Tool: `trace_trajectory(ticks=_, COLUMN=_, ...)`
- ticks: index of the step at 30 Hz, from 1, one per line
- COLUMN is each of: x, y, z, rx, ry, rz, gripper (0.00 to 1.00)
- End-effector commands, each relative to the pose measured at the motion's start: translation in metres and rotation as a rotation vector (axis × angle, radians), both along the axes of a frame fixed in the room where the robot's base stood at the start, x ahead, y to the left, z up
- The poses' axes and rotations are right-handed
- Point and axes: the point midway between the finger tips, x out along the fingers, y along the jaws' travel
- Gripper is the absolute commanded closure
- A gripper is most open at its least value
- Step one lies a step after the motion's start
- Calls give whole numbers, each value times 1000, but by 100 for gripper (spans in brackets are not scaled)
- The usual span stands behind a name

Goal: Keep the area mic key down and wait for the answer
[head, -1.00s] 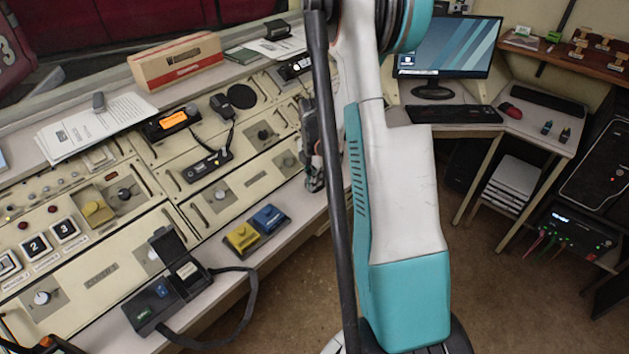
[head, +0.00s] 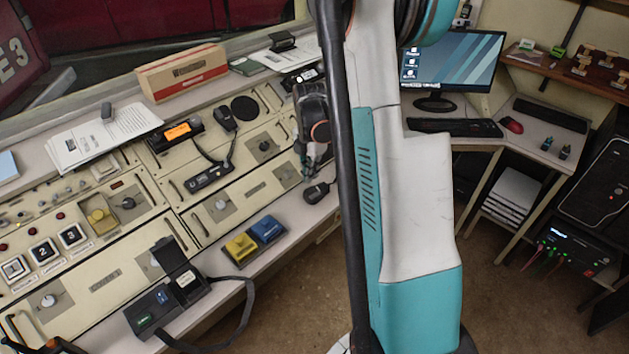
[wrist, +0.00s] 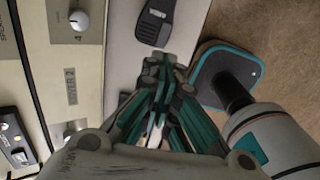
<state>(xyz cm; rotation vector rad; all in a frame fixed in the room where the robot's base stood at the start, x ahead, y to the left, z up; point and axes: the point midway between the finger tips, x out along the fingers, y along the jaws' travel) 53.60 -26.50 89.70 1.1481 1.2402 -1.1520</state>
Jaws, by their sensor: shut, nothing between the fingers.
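A small black desk unit with a grey pad on top (wrist: 155,22), which looks like the mic key, sits on the pale desk edge at the top of the wrist view. It shows in the head view as a dark piece (head: 317,192) just right of and below my fingertips. My gripper (head: 309,174) is shut and empty. In the wrist view its fingertips (wrist: 163,68) lie just below the unit in the picture, with a small gap. I cannot tell their height above it, or whether the key is down.
A yellow switch (head: 240,246) and a blue switch (head: 267,229) sit on the front ledge. A black open-lidded box (head: 165,302) with a strap is nearer. A handheld mic (head: 223,112) and a radio with an orange display (head: 177,133) are on the sloped console.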

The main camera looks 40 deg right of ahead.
Motion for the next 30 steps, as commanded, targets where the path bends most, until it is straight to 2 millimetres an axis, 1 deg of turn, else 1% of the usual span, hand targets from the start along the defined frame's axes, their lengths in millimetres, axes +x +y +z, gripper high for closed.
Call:
trace_trajectory(ticks=1, x=-1, y=-1, z=14, rx=-1, ry=0, rz=-2, gripper=100)
trace_trajectory(ticks=3, x=-1, y=-1, z=25, rx=-1, ry=0, rz=-2, gripper=100)
trace_trajectory(ticks=6, x=-1, y=-1, z=37, rx=-1, ry=0, rz=-2, gripper=100)
trace_trajectory(ticks=9, x=0, y=-1, z=45, rx=-1, ry=0, rz=-2, gripper=100)
trace_trajectory(ticks=14, x=0, y=-1, z=48, rx=-1, ry=0, rz=-2, gripper=100)
trace_trajectory(ticks=30, x=0, y=0, z=49, rx=-2, ry=-1, rz=-4, gripper=100)
